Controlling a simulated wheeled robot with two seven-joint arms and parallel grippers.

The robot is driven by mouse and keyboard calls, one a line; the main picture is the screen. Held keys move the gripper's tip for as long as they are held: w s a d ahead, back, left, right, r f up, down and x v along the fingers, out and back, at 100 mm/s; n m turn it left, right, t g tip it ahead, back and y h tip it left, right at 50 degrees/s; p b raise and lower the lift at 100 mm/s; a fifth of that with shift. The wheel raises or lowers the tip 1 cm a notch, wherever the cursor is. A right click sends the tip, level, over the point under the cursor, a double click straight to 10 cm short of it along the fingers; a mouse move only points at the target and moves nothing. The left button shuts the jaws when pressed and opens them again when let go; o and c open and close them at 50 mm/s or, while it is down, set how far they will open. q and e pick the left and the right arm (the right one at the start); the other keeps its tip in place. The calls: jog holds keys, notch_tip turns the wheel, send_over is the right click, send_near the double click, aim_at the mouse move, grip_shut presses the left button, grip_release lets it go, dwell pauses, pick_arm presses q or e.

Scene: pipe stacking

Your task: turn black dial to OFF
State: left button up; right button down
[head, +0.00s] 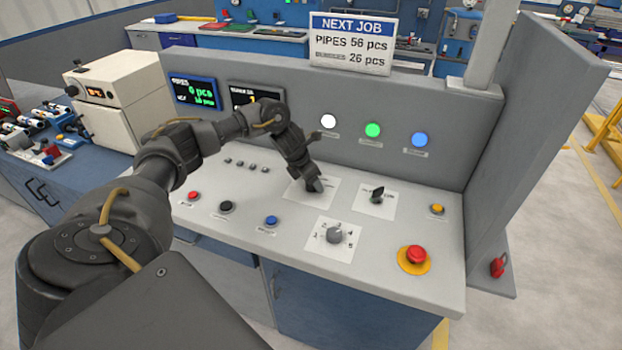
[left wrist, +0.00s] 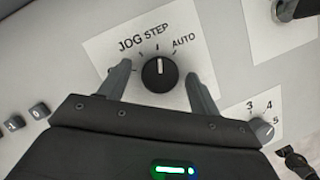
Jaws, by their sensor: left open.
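My left gripper (head: 313,186) reaches over the console panel in the head view. In the left wrist view its two fingers (left wrist: 158,78) are open, one on each side of a round black knob (left wrist: 159,74) on a white plate marked JOG, STEP, AUTO. The knob's white line points up, between STEP and AUTO. Contact with the fingers cannot be told. Another black dial (head: 377,195), with a raised handle, sits on its own plate to the right; its label is unreadable. Part of it shows at the top right of the left wrist view (left wrist: 287,10). My right gripper is not seen.
A grey numbered selector (head: 335,235), a red emergency button (head: 415,255) on a yellow base, and small red, black, blue and yellow buttons share the panel. White, green and blue lamps are on the upright wall (head: 450,150) behind.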

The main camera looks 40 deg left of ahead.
pick_arm(q)
jog(key=c, duration=1)
